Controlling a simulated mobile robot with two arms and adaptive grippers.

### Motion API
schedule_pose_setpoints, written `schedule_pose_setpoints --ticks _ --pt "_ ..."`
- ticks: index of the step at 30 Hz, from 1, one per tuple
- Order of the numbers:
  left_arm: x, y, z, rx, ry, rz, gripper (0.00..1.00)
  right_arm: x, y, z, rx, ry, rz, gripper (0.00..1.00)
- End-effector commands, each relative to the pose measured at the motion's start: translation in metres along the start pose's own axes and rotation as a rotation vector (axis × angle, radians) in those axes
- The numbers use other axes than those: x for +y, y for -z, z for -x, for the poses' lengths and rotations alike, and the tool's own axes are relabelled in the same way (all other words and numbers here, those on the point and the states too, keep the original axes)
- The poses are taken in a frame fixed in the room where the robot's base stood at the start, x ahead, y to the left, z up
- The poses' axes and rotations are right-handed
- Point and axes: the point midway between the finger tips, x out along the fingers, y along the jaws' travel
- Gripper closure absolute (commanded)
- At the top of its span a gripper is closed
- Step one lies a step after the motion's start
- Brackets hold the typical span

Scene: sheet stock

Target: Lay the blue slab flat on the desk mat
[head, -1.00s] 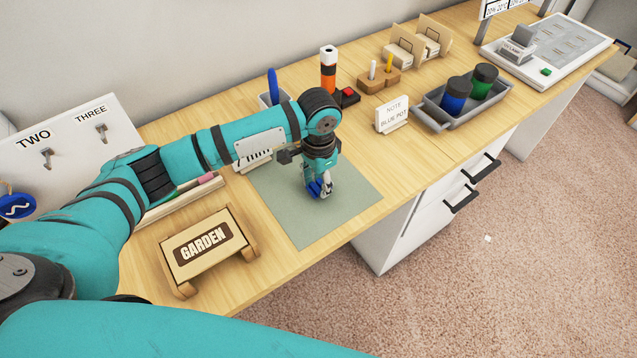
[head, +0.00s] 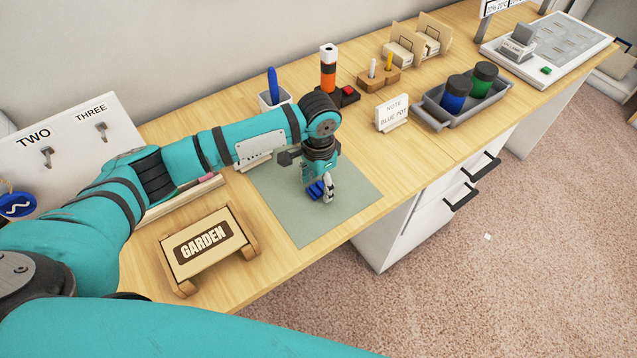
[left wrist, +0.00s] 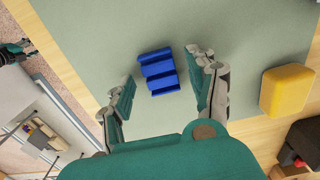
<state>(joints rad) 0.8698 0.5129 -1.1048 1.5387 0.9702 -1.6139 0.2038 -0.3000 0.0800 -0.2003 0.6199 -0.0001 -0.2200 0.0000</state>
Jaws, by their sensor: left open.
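The blue slab (left wrist: 158,72) rests on the grey-green desk mat (left wrist: 200,18) in the left wrist view. Its top shows ridges or steps. It also shows in the head view (head: 315,191), partly hidden by my gripper. The mat (head: 345,205) lies on the wooden desk. My left gripper (head: 322,190) is low over the mat. In the left wrist view its fingers (left wrist: 163,70) are spread on either side of the slab, with gaps between them and it.
A GARDEN sign (head: 208,245) stands left of the mat. A white cup with a blue pen (head: 272,85) is behind my arm. A NOTE BLUE POT card (head: 393,113) and a grey tray (head: 432,115) with two pots are to the right. The desk's front edge is close.

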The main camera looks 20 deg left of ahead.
Motion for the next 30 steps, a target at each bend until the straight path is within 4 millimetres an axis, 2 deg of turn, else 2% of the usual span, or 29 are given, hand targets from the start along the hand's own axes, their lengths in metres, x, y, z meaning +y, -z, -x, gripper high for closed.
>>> schedule_pose_setpoints --ticks 12,16,21,30 --pt "-0.001 0.002 0.083 0.006 0.001 0.0 0.42 -0.001 -0.001 -0.005 0.0 0.001 0.0 0.66" --pt "0.0 0.001 0.103 0.003 0.001 0.001 0.42 -0.001 -0.001 -0.006 0.0 0.001 0.0 0.66" --pt "0.0 0.0 0.116 0.0 -0.001 0.0 0.42 -0.001 -0.001 -0.007 0.0 0.001 -0.001 0.66" --pt "0.0 0.001 0.118 0.0 -0.001 0.001 0.42 -0.001 -0.001 -0.006 0.0 0.001 -0.001 0.66"
